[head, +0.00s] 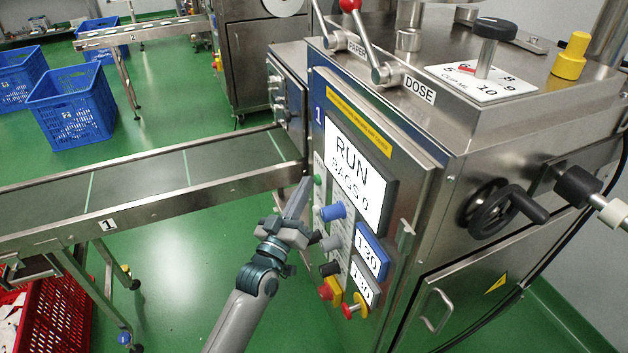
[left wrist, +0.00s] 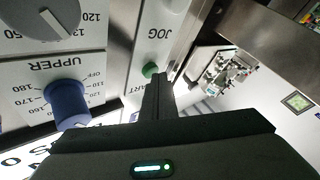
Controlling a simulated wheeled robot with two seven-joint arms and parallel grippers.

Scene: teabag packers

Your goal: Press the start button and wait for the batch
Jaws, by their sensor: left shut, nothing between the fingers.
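The green start button (head: 318,181) is on the control panel of machine 1. In the left wrist view the start button (left wrist: 150,70) shows just beyond my fingertips, with part of its label hidden. My left gripper (head: 303,186) is shut and empty, with its tips at or very near the button. I cannot tell whether they touch it. It also shows in the left wrist view (left wrist: 157,85). The machine's screen (head: 358,180) reads RUN, BAGS 0. My right gripper is not in view.
Blue knob (head: 333,212), grey knob (head: 331,243), red button (head: 326,292) and red-yellow switch (head: 354,309) sit lower on the panel. Conveyor 1 (head: 130,202) runs left, with no bags visible on it. Blue crates (head: 70,105) and a red crate (head: 62,318) stand on the floor.

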